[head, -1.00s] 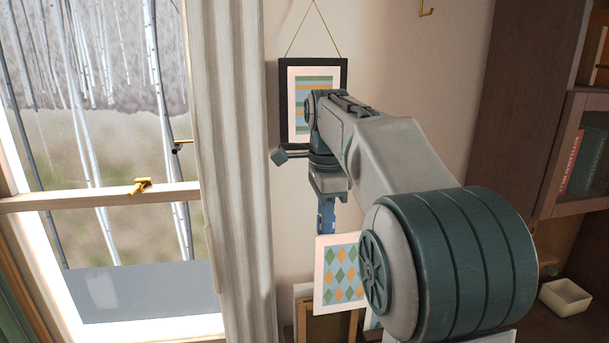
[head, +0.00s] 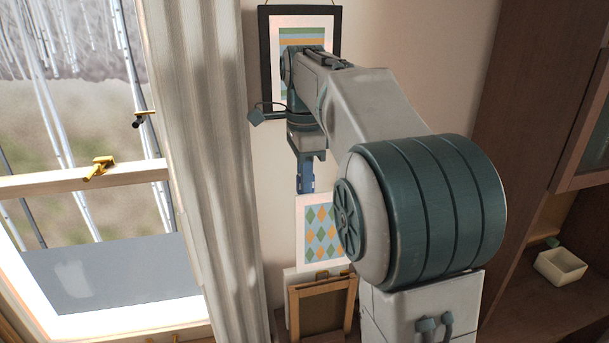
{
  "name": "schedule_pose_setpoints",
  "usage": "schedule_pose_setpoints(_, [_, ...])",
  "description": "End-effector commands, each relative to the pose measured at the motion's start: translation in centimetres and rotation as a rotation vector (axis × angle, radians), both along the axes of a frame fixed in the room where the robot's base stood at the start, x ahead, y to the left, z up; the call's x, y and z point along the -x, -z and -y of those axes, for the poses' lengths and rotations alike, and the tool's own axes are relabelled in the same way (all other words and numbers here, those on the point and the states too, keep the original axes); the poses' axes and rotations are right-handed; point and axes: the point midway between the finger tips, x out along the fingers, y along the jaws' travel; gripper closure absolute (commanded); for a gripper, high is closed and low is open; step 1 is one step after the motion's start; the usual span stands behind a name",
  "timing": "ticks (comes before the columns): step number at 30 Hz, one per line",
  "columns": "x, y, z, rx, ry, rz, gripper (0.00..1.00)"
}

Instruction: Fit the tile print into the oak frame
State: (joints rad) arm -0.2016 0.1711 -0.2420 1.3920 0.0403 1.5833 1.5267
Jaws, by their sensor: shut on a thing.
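The tile print (head: 320,231), a white-bordered sheet with green, orange and blue diamonds, hangs upright below my gripper (head: 305,188). The gripper is shut on its upper edge; the fingertips are small in view. My arm hides part of the print's right side. A light brown wooden frame, which looks like the oak frame (head: 294,312), stands upright below the print. Its opening shows a brown panel, with no print visible in it. The print's lower edge is just above the frame's top in the picture; I cannot tell their distance in depth.
A black frame (head: 265,60) with a striped print hangs on the wall behind my arm. A pale panel (head: 291,277) stands behind the wooden frame. A curtain (head: 195,150) and window are at left.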

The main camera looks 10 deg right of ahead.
Motion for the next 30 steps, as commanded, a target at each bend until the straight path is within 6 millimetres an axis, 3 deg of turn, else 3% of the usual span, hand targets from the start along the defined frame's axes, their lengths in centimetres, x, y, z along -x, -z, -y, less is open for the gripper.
schedule_pose_setpoints(26, [0.0, 4.7, 0.0, 0.000, 0.000, 0.000, 1.00])
schedule_pose_setpoints(30, [0.0, 4.3, 0.0, 0.000, 0.000, 0.000, 1.00])
